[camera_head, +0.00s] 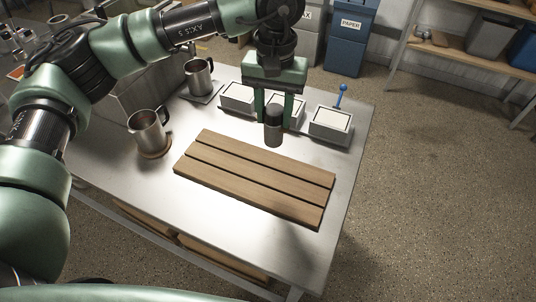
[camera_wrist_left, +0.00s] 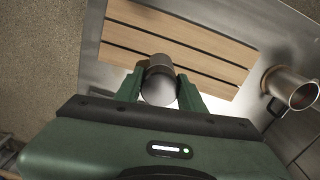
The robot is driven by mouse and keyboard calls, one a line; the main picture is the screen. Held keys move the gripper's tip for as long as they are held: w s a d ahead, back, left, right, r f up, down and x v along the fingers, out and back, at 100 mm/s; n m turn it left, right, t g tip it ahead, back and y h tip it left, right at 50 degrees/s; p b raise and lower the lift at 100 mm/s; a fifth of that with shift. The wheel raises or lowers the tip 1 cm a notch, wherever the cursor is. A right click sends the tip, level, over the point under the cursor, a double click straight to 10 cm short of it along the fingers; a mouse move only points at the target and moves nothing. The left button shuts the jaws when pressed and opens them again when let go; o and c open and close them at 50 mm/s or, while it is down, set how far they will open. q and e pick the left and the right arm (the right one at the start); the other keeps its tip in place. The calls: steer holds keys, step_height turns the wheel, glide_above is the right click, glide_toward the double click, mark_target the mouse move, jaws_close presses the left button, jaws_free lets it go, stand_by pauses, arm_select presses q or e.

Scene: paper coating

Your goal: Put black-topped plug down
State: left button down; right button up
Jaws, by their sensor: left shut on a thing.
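The black-topped plug (camera_head: 273,127) is a short grey cylinder with a dark top. My left gripper (camera_head: 273,112) comes down from above and is shut on it. The plug hangs upright between the fingers, in front of the white boxes and close to the far edge of the slatted wooden board (camera_head: 254,178). In the left wrist view the plug (camera_wrist_left: 158,82) sits between the two green fingers (camera_wrist_left: 160,88), with the board (camera_wrist_left: 178,40) beyond it. I cannot tell how high its base is above the table. My right gripper is not in view.
Several white boxes (camera_head: 330,124) stand in a row behind the plug. A metal jug (camera_head: 147,132) stands on a round coaster left of the board, and another metal jug (camera_head: 198,78) stands farther back. A blue-knobbed lever (camera_head: 341,93) rises by the right box. The table's front (camera_head: 270,245) is clear.

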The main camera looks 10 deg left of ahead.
mark_target(272, 137)
arm_select(q)
step_height(272, 137, down, 7)
steer(key=shift+s+a+p, duration=0.1)
steer(key=shift+p, duration=0.85)
step_height(272, 137, down, 8)
steer(key=shift+f+p, duration=0.15)
steer(key=shift+p, duration=1)
steer(key=shift+f, duration=0.1)
steer(key=shift+f+b, duration=0.15)
steer(key=shift+b, duration=0.15)
steer(key=c, duration=0.9)
jaws_free()
steer(key=shift+o, duration=0.2)
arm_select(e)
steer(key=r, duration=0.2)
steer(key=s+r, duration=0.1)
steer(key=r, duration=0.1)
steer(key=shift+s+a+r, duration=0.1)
